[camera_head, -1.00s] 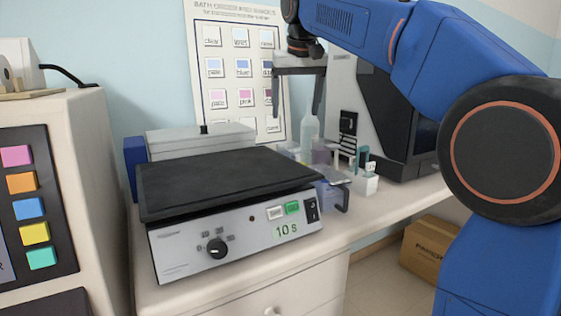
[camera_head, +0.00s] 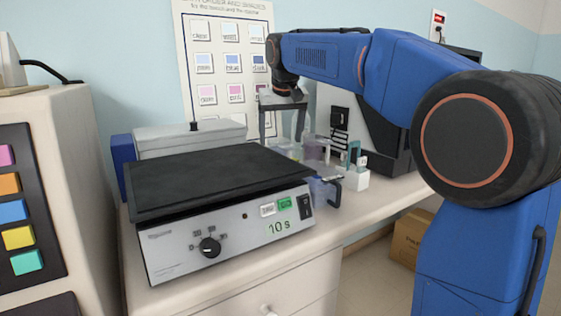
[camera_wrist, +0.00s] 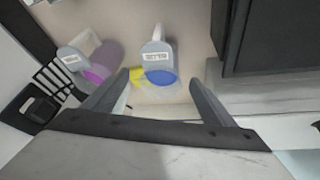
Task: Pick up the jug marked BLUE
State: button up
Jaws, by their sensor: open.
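A jug holding blue liquid (camera_wrist: 161,76) stands in the wrist view between and beyond my gripper's fingertips. Its label is too small to read. My gripper (camera_wrist: 158,79) is open and empty, with a finger to each side of that jug in the picture. A second jug with purple-pink contents (camera_wrist: 99,68) stands to its left, also labelled unreadably. In the head view, my gripper (camera_head: 282,134) points down behind the heater-like device. A bluish jug with a dark handle (camera_head: 323,191) stands at that device's right; I cannot tell whether it is the same jug.
The flat black-topped device (camera_head: 215,178) showing "10 s" fills the counter's left part. A white rack (camera_head: 353,179) stands to the right, before a large grey-black machine (camera_head: 375,140). Yellow contents (camera_wrist: 136,75) show beside the blue jug. A cardboard box (camera_head: 409,238) is on the floor.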

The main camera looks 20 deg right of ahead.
aim_at(279, 147)
jog(key=shift+x, duration=2.65)
jog(key=shift+a, duration=0.15)
jog(key=c, duration=1.4)
